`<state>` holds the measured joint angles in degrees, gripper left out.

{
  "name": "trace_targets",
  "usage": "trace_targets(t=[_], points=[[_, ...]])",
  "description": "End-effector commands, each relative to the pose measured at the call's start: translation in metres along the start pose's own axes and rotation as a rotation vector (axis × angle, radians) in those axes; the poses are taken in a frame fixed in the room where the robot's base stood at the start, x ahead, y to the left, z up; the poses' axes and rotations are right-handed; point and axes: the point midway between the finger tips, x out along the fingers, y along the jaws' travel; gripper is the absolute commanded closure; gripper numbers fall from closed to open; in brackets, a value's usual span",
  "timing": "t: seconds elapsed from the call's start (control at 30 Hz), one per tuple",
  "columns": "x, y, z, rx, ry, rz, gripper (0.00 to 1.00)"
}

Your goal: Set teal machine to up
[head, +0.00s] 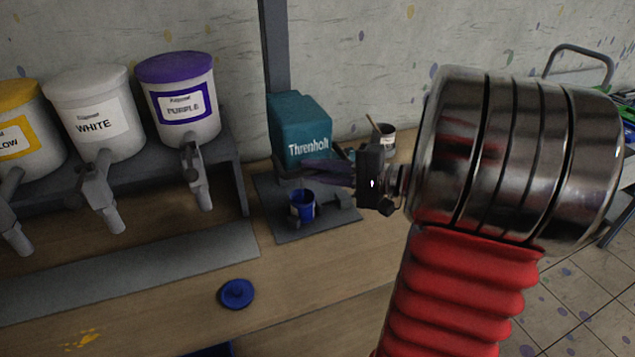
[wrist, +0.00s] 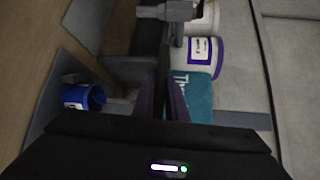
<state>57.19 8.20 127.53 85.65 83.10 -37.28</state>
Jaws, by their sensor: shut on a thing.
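The teal machine (head: 300,125), lettered "Threnholt", stands on a grey base plate (head: 290,230) against a post at the wall. It also shows in the wrist view (wrist: 200,95). My gripper (head: 308,172) reaches in from the right, its dark fingers low against the front of the teal head. In the wrist view my gripper (wrist: 163,85) has its fingers close together beside the teal body. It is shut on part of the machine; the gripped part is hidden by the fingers. A blue cup (head: 302,205) stands on the base plate below the fingers, also in the wrist view (wrist: 85,97).
Yellow, white (head: 92,115) and purple-lidded (head: 178,100) paint dispensers with taps stand on a grey rack at left. A blue lid (head: 236,293) lies on the wooden table. A small can with a stick (head: 386,138) stands behind my gripper. The front table is mostly clear.

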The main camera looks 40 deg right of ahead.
Motion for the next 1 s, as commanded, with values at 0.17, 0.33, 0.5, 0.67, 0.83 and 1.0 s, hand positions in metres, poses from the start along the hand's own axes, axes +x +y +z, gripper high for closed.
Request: trace_targets(t=[0.17, 0.33, 0.5, 0.67, 0.83, 1.0], points=[[-0.005, -0.035, 0.005, -0.008, 0.001, -0.002, 1.0], [-0.009, -0.059, 0.008, -0.005, 0.001, -0.001, 1.0], [-0.009, -0.065, 0.009, -0.003, 0.0, -0.002, 1.0], [-0.009, -0.066, 0.009, -0.004, 0.0, -0.004, 1.0], [-0.009, -0.067, 0.009, -0.005, 0.0, -0.005, 0.79], [-0.009, -0.065, 0.009, -0.003, 0.001, -0.003, 0.69]])
